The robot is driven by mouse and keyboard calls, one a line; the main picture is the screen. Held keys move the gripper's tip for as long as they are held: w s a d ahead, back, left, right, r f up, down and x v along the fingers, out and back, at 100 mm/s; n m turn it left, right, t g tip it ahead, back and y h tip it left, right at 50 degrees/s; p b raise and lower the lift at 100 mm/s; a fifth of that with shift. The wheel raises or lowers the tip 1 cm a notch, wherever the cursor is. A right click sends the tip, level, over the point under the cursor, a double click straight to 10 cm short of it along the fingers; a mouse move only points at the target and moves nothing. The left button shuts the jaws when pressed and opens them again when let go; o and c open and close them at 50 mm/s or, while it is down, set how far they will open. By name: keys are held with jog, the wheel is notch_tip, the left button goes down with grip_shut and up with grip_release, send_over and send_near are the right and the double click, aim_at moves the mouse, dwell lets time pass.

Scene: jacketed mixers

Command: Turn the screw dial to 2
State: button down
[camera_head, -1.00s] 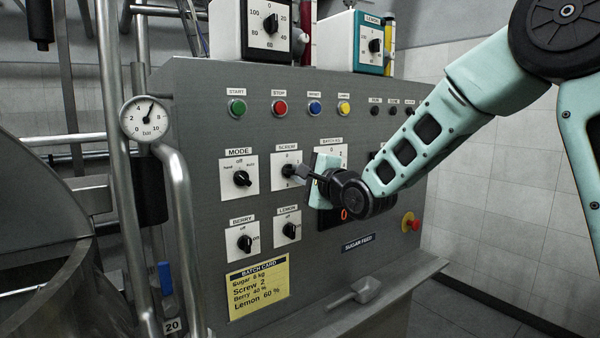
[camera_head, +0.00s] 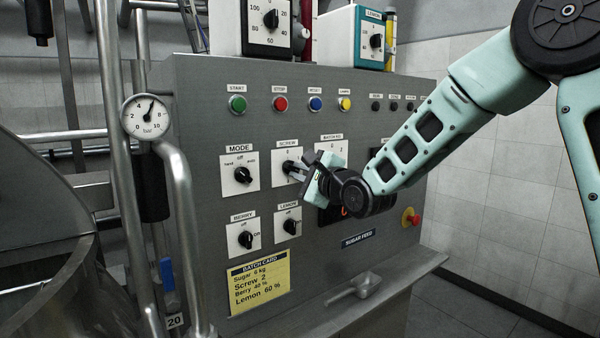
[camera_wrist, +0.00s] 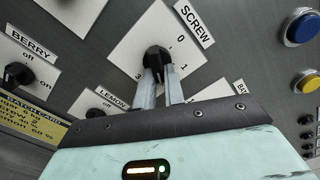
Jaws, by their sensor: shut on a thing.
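The screw dial is a black knob on a white plate (camera_head: 280,157) under the label SCREW, on the grey panel. In the wrist view the black knob (camera_wrist: 157,58) sits between the two finger ends, with 0, 1 and 3 showing around it. The 2 is hidden behind the fingers, and I cannot tell exactly which number the knob points at. My gripper (camera_head: 291,168) is shut on the knob and tilted. In the wrist view its fingers (camera_wrist: 158,78) reach the knob from below.
The mode dial (camera_head: 242,175) is left of the screw dial; the berry (camera_head: 245,240) and lemon (camera_head: 290,227) dials are below. A yellow batch card (camera_head: 258,282) reads Screw 2. Coloured buttons line the panel above. A scoop (camera_head: 362,287) lies on the ledge.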

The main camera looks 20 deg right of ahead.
jog(key=c, duration=1.5)
grip_release()
jog(key=shift+d, duration=0.1)
jog(key=b+v, duration=0.3)
jog(key=v, duration=1.4)
jog(key=shift+s, duration=0.15)
